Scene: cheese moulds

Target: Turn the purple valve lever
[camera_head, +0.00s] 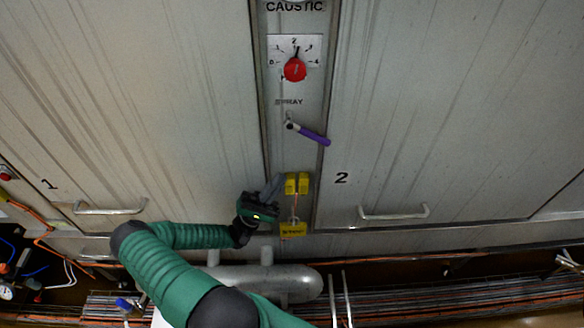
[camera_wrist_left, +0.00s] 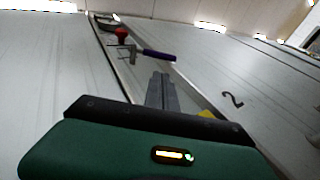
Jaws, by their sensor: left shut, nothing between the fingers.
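The purple valve lever (camera_head: 313,135) is on the narrow centre panel, below the SPRAY label. It slants down to the right from its metal pivot. In the left wrist view the lever (camera_wrist_left: 158,55) lies beyond the fingertips, apart from them. My left gripper (camera_head: 279,178) is shut and empty, below and left of the lever, beside the yellow blocks. Its closed fingers also show in the wrist view (camera_wrist_left: 161,78). My right gripper is not in view.
A red knob (camera_head: 295,69) with a dial plate sits above the lever. Yellow blocks (camera_head: 297,184) and a yellow tag (camera_head: 293,230) are below it. Door handles (camera_head: 110,208) and (camera_head: 394,213) flank the panel. A grey pipe (camera_head: 268,280) runs below. The panel around the lever is clear.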

